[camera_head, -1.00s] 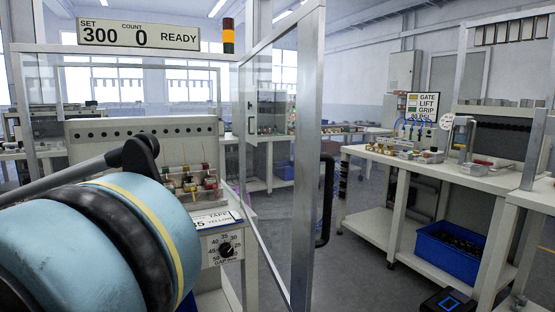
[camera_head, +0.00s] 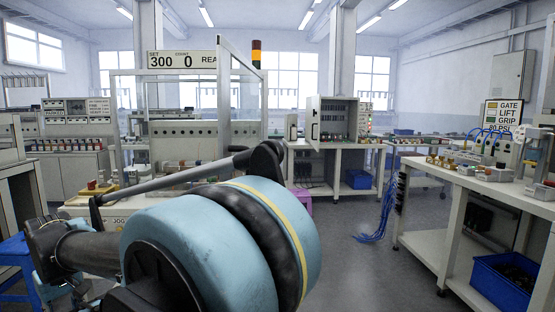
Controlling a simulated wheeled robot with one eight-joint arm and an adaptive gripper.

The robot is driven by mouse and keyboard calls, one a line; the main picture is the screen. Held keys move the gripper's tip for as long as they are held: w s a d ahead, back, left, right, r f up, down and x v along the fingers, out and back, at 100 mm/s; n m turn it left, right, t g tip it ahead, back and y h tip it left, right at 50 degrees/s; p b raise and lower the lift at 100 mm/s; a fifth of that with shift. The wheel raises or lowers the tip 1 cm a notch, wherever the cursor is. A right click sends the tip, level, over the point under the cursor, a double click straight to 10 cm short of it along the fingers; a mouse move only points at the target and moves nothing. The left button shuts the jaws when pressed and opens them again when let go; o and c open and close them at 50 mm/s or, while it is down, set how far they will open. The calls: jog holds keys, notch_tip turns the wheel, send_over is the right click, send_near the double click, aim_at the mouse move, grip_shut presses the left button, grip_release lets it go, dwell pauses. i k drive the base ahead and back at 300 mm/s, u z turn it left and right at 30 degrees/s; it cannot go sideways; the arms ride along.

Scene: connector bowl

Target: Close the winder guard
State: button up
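The winder guard (camera_head: 223,95) is a clear panel in a pale metal frame. It stands swung out towards me from the right side of the winder's enclosure, so it is open. Its lower part is hidden behind my arm, and I cannot make out its black handle. The winder (camera_head: 180,130) is the pale machine behind, with a row of dark holes and a counter sign (camera_head: 182,60) showing SET 300 and COUNT 0. My large blue and black arm link fills the lower middle of the view. I cannot make out my gripper's fingers.
A work table (camera_head: 480,180) with fittings stands at the right, with a blue bin (camera_head: 500,283) on its lower shelf. An open grey cabinet (camera_head: 333,120) stands on a bench behind. Blue cables (camera_head: 378,215) hang to the floor. Floor between is clear.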

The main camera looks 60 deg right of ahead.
aim_at(224, 50)
jog(key=k, duration=1.5)
jog(key=z, duration=1.25)
jog(key=i, duration=1)
jog(key=z, duration=0.2)
jog(key=k, duration=0.85)
jog(key=z, duration=0.2)
